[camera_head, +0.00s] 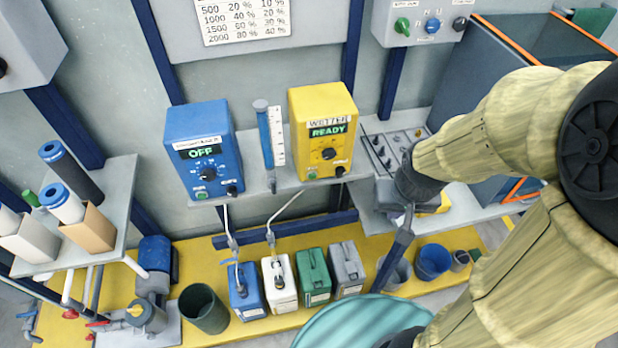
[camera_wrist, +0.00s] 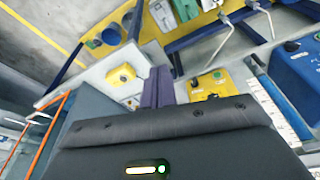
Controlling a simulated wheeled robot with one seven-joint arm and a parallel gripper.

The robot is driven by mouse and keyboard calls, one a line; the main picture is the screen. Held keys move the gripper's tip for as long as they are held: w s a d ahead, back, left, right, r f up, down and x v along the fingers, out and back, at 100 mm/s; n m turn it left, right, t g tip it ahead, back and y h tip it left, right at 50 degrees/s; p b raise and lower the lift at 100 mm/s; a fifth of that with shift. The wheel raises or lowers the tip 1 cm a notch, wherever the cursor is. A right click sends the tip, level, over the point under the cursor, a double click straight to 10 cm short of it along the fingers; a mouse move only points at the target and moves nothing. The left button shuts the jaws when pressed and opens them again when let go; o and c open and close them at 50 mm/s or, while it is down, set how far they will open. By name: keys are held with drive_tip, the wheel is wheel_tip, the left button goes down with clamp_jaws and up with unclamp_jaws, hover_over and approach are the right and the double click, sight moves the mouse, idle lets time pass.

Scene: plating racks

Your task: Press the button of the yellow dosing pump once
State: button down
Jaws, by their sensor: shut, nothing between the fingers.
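The yellow dosing pump (camera_head: 310,103) stands on the wall shelf, its display reading READY under a WETTER label. On its front are a black knob (camera_head: 330,153), a green button (camera_head: 312,174) at the lower left and a small dark knob (camera_head: 340,171) at the lower right. In the wrist view the pump (camera_wrist: 222,86) is partly hidden by the camera housing, with its green button (camera_wrist: 217,75) showing. My gripper (camera_wrist: 158,70) has its purple fingers together, empty. It is to the right of the pump and apart from it in the head view, where the fingers are hard to make out.
A blue pump (camera_head: 197,125) reading OFF and a level tube (camera_head: 265,140) stand left of the yellow pump. Jugs (camera_head: 313,275) stand below on the yellow platform. A bench with a yellow object (camera_wrist: 122,74) lies by my gripper; a grey tank (camera_head: 480,65) is behind my arm.

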sight(312, 176)
drive_tip(key=shift+f, duration=0.1)
wheel_tip(312, 176, down, 18)
drive_tip(key=w+n+g+h+b, duration=0.2)
drive_tip(key=n+g+h+b, duration=0.15)
drive_tip(key=n+h, duration=0.6)
drive_tip(key=w+a+f+n+t+b, duration=0.2)
drive_tip(key=w+a+n+t, duration=0.3)
drive_tip(key=t, duration=0.4)
drive_tip(key=w+a+f+n+t+b, duration=0.2)
drive_tip(key=w+a+n+t, duration=0.3)
drive_tip(key=a+n+t, duration=0.3)
drive_tip(key=shift+w+a+f+t, duration=0.4)
drive_tip(key=shift+a+t, duration=0.15)
drive_tip(key=shift+a, duration=0.45)
drive_tip(key=w+a+b, duration=0.2)
drive_tip(key=w+b, duration=0.1)
drive_tip(key=w, duration=0.5)
drive_tip(key=shift+w+a+b, duration=0.2)
drive_tip(key=shift+b, duration=0.2)
